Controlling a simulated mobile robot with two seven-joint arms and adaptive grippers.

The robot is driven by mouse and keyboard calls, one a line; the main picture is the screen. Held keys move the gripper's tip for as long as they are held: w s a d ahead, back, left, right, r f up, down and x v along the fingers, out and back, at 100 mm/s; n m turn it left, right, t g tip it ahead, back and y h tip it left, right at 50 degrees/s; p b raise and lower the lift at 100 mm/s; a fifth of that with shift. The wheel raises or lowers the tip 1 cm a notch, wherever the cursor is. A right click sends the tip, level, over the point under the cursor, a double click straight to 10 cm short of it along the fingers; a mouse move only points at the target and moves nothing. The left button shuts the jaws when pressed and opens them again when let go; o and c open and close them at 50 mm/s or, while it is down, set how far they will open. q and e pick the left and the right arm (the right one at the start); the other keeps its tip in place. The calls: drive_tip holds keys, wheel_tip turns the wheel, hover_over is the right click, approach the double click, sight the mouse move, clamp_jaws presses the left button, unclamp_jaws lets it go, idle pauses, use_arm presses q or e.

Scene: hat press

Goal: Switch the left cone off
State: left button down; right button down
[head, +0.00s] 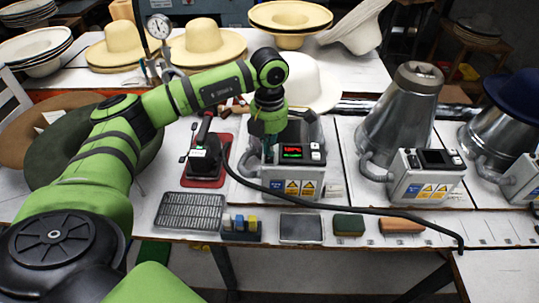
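The left cone's control box (293,178) stands in the middle of the bench, with a small lit display (292,152) showing red and green and pale buttons (316,151) at its right. The left cone (312,128) is grey and mostly hidden behind my arm; a white hat (318,86) shows at its top. My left gripper (269,148) points down at the left end of the box, beside the display. Its fingertips are dark and small; I cannot tell whether they touch the box or are apart. My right gripper is out of view.
A middle cone (400,110) with a dark display and a right cone under a blue hat (518,92) stand to the right. An iron (206,153) on a red stand is to the left. A black cable (350,211) crosses the front. Pads and brushes lie along the front edge.

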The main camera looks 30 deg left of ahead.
sight(269, 159)
use_arm(q)
drive_tip(key=shift+s+f+b, duration=0.1)
drive_tip(key=shift+f+b, duration=0.95)
drive_tip(key=shift+f, duration=0.25)
idle(0.5)
drive_tip(key=shift+r, duration=0.1)
drive_tip(key=shift+r+p, duration=0.75)
drive_tip(key=shift+r, duration=0.15)
drive_tip(key=shift+r+p, duration=1.55)
drive_tip(key=shift+r, duration=1)
